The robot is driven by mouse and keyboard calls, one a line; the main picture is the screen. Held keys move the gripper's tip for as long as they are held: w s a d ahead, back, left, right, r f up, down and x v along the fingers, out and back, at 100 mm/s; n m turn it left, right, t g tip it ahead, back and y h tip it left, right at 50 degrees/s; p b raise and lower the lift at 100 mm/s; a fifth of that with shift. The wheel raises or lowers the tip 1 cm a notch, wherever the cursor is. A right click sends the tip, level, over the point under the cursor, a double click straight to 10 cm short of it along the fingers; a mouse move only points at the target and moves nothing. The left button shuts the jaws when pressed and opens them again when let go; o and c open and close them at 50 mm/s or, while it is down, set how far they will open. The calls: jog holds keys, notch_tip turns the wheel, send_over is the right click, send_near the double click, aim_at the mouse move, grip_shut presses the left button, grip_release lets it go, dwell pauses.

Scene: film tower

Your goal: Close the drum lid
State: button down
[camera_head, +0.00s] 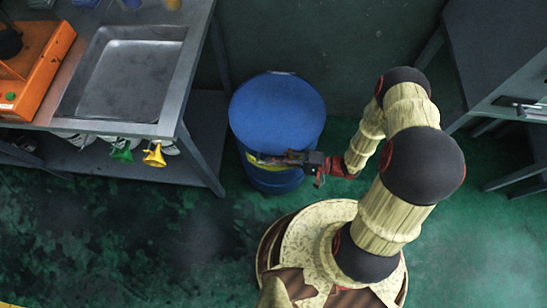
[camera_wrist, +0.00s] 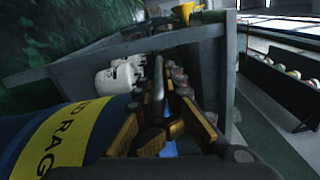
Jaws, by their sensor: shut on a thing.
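The blue drum (camera_head: 270,177) stands on the floor right of the steel bench. Its round blue lid (camera_head: 278,102) looks flat across the top; I cannot tell if a gap is left at the rim. My gripper (camera_head: 277,160) is at the drum's near side, just below the front rim and in front of a yellow label. In the wrist view the drum (camera_wrist: 25,135) fills the lower left, its label partly readable. My gripper (camera_wrist: 162,135) shows orange-yellow finger pads with a small blue strip between them. It is shut on what seems the lid's edge; the contact is mostly hidden.
A steel bench with a sink tray (camera_head: 125,75) and an orange machine (camera_head: 35,65) stands at left. Green (camera_head: 122,152) and yellow (camera_head: 154,154) funnels are below its front. A dark table (camera_head: 500,60) stands at right.

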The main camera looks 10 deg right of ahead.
jog(key=shift+s+a+f+g, duration=0.15)
jog(key=shift+s+a+f, duration=0.1)
jog(key=shift+s, duration=0.3)
jog(key=shift+s+a+f+g, duration=0.1)
jog(key=shift+s+a+g, duration=0.1)
jog(key=shift+s, duration=0.35)
jog(key=c, duration=2)
grip_release()
jog(key=shift+o, duration=0.4)
jog(key=d, duration=1.2)
jog(key=shift+s+d+r, duration=0.15)
jog(key=shift+s+d, duration=0.05)
jog(key=shift+d, duration=0.05)
